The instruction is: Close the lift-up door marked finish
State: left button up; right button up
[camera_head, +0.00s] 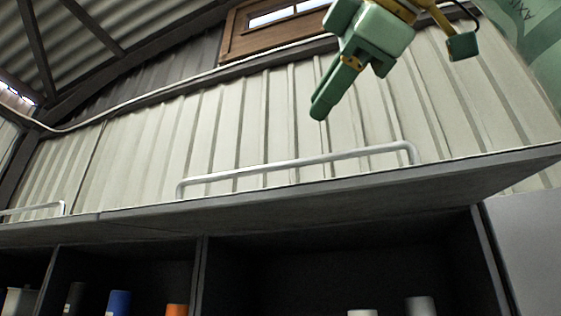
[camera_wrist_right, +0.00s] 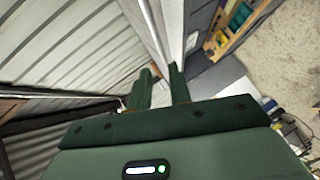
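A grey lift-up door (camera_head: 300,207) is raised in the head view, showing its underside, with an open dark compartment below it. A long white bar handle (camera_head: 300,165) stands along its upper side. No finish marking is readable. A second raised panel with a similar handle (camera_head: 35,209) is at the far left. My green right gripper (camera_head: 320,108) is above the handle, pointing down, apart from it and empty. In the right wrist view its two fingers (camera_wrist_right: 160,85) are spread with a gap. My left gripper is not in view.
The compartments hold a blue container (camera_head: 119,303), an orange one (camera_head: 177,310) and pale ones (camera_head: 421,306). A corrugated wall (camera_head: 240,120) stands behind, with a wooden-framed window (camera_head: 270,28) above. The right wrist view shows a shelf with coloured items (camera_wrist_right: 238,17).

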jog(key=p, duration=0.1)
send_near(280, 167)
jog(key=w+a, duration=0.1)
jog(key=w, duration=0.1)
jog(key=p+x, duration=0.2)
jog(key=x, duration=0.5)
jog(key=shift+w, duration=0.1)
jog(key=shift+w+a, duration=0.15)
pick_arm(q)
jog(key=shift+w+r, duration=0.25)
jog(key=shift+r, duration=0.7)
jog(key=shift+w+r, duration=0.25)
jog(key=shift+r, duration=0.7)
pick_arm(e)
jog(key=shift+w+a+f, duration=0.1)
jog(key=shift+w+f, duration=0.15)
jog(key=shift+w, duration=0.1)
grip_shut()
